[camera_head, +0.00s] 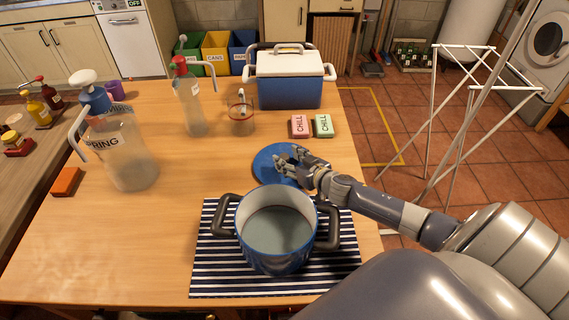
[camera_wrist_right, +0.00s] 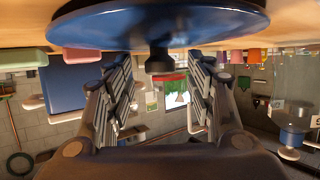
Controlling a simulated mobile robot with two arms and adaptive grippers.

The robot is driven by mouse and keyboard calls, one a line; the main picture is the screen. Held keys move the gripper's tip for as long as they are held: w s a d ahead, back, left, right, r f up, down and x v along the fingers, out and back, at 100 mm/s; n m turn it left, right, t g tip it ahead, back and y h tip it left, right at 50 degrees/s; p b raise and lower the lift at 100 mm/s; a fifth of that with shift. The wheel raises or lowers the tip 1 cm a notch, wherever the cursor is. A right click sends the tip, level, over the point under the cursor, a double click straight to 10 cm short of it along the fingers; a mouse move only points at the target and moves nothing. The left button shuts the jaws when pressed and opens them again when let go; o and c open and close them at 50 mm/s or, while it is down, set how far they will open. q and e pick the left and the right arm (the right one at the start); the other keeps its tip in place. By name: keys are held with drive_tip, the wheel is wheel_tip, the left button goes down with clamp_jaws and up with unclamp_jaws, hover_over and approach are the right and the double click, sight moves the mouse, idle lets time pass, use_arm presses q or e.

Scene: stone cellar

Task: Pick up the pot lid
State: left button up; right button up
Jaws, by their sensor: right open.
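The pot lid is a round blue disc (camera_head: 265,168) lying flat on the wooden table, just behind the pot. My right gripper (camera_head: 287,160) is over the lid's right part and hides some of it. In the right wrist view, which looks upside down, the lid (camera_wrist_right: 160,22) spans the top and its dark knob (camera_wrist_right: 158,60) points into the space between my two fingers. The fingers stand apart on both sides of the knob, and I see no contact. The open blue pot (camera_head: 277,235) stands on a striped mat (camera_head: 208,270). My left gripper is not in view.
Pink (camera_head: 300,126) and green (camera_head: 323,125) CHILL blocks lie behind the lid, with a blue cooler (camera_head: 288,92) farther back. The table's front left is clear.

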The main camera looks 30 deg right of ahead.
sight(286, 157)
drive_tip(key=shift+x, duration=1.5)
clamp_jaws()
